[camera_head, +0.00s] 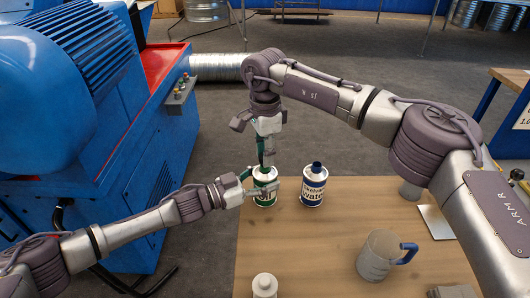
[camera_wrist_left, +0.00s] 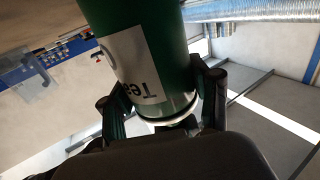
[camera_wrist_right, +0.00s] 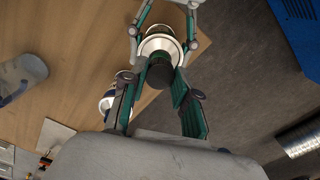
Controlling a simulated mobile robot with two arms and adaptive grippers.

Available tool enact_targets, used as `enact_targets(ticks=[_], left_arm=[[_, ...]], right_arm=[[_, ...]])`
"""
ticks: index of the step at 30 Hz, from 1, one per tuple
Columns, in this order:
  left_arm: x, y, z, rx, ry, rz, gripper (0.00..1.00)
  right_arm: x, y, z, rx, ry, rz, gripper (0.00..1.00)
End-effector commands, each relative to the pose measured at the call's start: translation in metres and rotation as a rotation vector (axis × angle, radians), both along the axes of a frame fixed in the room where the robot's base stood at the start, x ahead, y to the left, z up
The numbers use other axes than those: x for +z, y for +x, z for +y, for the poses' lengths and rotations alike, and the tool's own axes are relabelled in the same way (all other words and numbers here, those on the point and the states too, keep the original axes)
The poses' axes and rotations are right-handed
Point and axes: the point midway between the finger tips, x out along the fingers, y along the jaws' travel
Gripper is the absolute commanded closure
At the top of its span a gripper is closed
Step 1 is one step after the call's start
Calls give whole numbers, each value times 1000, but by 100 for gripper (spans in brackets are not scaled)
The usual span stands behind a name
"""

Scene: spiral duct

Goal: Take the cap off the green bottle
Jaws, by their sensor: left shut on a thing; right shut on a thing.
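The green bottle (camera_head: 264,197) stands upright at the table's far left edge, with a white label and a silver top. My left gripper (camera_head: 260,184) is shut around its upper body; its fingers also flank the bottle (camera_wrist_left: 150,55) in the left wrist view. My right gripper (camera_head: 265,164) points down from above and is shut on the dark cap. In the right wrist view the cap (camera_wrist_right: 160,72) sits between the fingers, in line with the bottle's silver top (camera_wrist_right: 160,44). I cannot tell whether the cap is still seated on the neck.
A blue and white bottle (camera_head: 313,187) stands just right of the green one. A metal mug with a blue handle (camera_head: 378,256), a small white bottle (camera_head: 264,286) and a pale sheet (camera_head: 437,222) are on the wooden table (camera_head: 318,238). A blue machine (camera_head: 95,110) stands at left.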

Motion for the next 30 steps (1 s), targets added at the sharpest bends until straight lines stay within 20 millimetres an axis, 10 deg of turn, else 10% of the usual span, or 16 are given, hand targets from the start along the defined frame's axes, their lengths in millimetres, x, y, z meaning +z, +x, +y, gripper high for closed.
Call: enact_targets(ticks=[17,18,23,30], left_arm=[[-1,0,0,1,1,0,100],[-1,0,0,1,1,0,37],[0,0,0,1,1,0,10],[0,0,0,0,1,0,9]], right_arm=[[40,0,0,0,0,0,100],[40,0,0,0,0,0,100],[40,0,0,0,0,0,100],[40,0,0,0,0,0,100]])
